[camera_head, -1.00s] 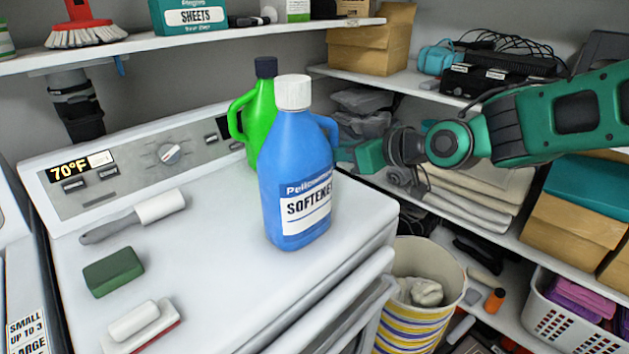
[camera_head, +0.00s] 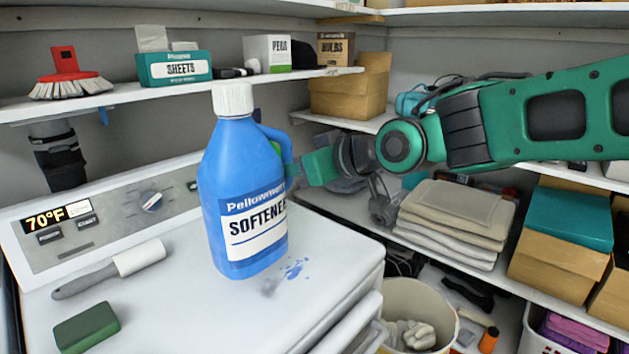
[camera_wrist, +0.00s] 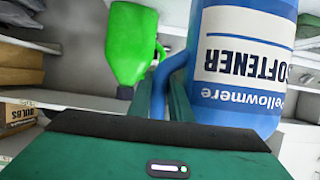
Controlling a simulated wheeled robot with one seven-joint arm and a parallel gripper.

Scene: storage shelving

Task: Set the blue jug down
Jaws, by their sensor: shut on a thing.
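The blue softener jug (camera_head: 240,190) with a white cap is upright above the white washer top (camera_head: 340,245), left of my gripper (camera_head: 298,168). My gripper is shut on the jug's handle, and in the wrist view the fingers (camera_wrist: 166,98) close around that handle beside the jug's body (camera_wrist: 235,80), which appears upside down. A faint grey shadow and blue spots (camera_head: 294,268) lie on the washer top by the jug's base; the base looks slightly raised, but the gap is hard to judge. The green jug (camera_wrist: 130,45) shows in the wrist view; the blue jug mostly hides it in the head view.
A lint roller (camera_head: 110,268) and a green sponge (camera_head: 87,328) lie on the washer's left. A shelf with a red brush (camera_head: 68,75) and a teal sheets box (camera_head: 175,68) runs behind. Folded towels (camera_head: 460,215) and a bin (camera_head: 420,300) are right. The washer's right front is clear.

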